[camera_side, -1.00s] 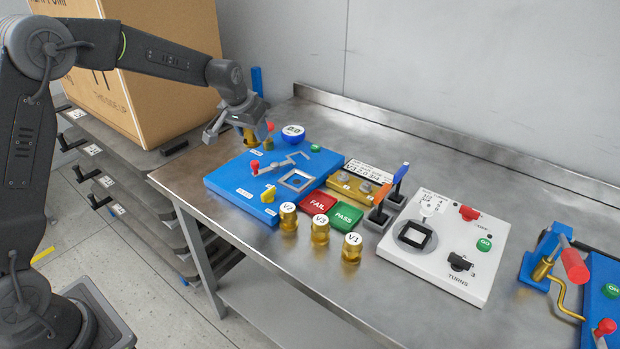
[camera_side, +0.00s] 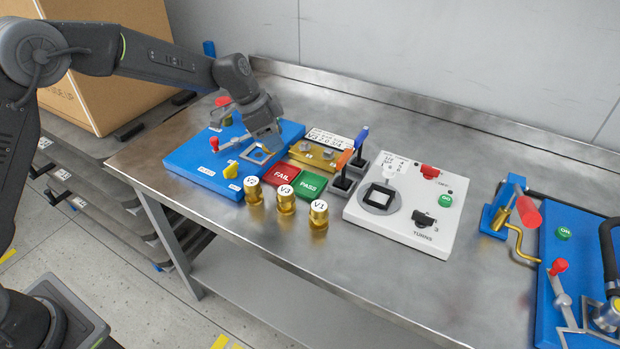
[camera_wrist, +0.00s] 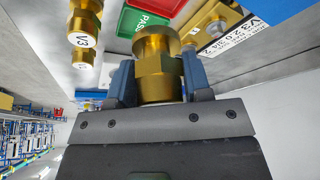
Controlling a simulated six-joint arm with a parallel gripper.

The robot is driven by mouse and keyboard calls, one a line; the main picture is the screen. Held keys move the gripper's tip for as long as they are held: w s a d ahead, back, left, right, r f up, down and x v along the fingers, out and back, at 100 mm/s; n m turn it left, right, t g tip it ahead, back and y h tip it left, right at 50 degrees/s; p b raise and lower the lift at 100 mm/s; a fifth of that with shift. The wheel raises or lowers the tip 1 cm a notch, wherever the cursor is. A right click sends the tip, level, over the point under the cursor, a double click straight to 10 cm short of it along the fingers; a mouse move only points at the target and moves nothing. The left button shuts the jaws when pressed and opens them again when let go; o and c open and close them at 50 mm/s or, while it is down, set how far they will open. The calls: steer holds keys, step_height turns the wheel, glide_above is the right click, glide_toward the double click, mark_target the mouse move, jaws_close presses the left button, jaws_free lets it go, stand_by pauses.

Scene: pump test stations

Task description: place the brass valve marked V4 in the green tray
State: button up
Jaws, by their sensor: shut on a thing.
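My gripper (camera_side: 264,132) is above the right part of the blue test station in the side view. In the wrist view my gripper (camera_wrist: 159,85) is shut on a brass valve (camera_wrist: 157,65), held between its two blue-grey fingers. The valve's marking is not visible, and I cannot make the valve out in the side view. The green tray (camera_side: 312,191), marked PASS, lies to the right of and nearer than my gripper. Part of this tray shows near the top of the wrist view (camera_wrist: 137,25).
The red FAIL tray (camera_side: 281,177) adjoins the green one. Brass valves V2 (camera_side: 254,194), V3 (camera_side: 286,203) and V1 (camera_side: 318,217) stand in front. Levers (camera_side: 346,178) and a white station (camera_side: 400,228) are to the right. The blue station (camera_side: 203,160) has a red-knobbed lever.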

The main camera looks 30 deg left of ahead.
glide_above(317, 186)
steer(key=a, duration=0.1)
steer(key=f, duration=0.5)
steer(key=shift+s+a+f, duration=0.1)
steer(key=shift+s, duration=0.3)
steer(key=shift+f, duration=2)
steer(key=shift+f, duration=0.2)
steer(key=o, duration=0.8)
steer(key=v, duration=1.2)
steer(key=shift+r, duration=0.15)
